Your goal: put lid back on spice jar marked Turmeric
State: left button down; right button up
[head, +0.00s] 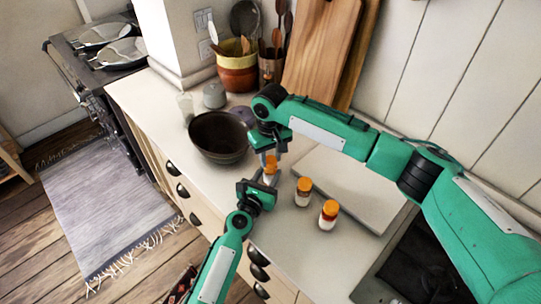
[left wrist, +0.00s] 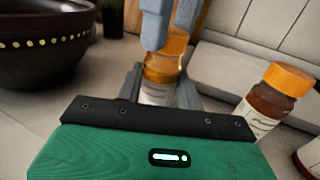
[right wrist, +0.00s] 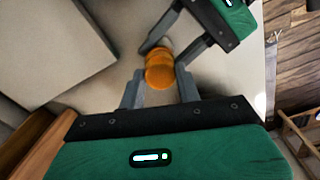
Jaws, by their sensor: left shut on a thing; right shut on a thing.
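A small spice jar with a white label (left wrist: 155,95) stands upright at the counter's front part. My left gripper (head: 262,183) is shut around its body. The orange lid (right wrist: 160,74) is between the fingers of my right gripper (head: 270,150), which reaches down from above and is shut on it. In the left wrist view the lid (left wrist: 174,42) is directly over the jar's mouth, at or very near it. I cannot tell whether it is fully seated. The jar's label is largely covered by my fingers and its name cannot be read.
Two other orange-lidded jars (head: 304,190) (head: 328,214) stand just right of my left gripper. A dark bowl (head: 219,137) stands to the left. A pale board (head: 350,190) lies behind the jars. The counter's front edge is close to my left gripper.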

jog(key=m, duration=0.8)
jog(key=shift+a+m, duration=0.1)
jog(key=shift+m, duration=0.3)
jog(key=m, duration=0.3)
jog(key=shift+m, duration=0.4)
jog(key=m, duration=0.3)
jog(key=shift+m, duration=0.4)
jog(key=m, duration=0.4)
jog(key=shift+a, duration=0.1)
jog(key=m, duration=0.8)
jog(key=shift+w+m, duration=0.1)
jog(key=shift+m, duration=1.2)
jog(key=shift+d, duration=0.2)
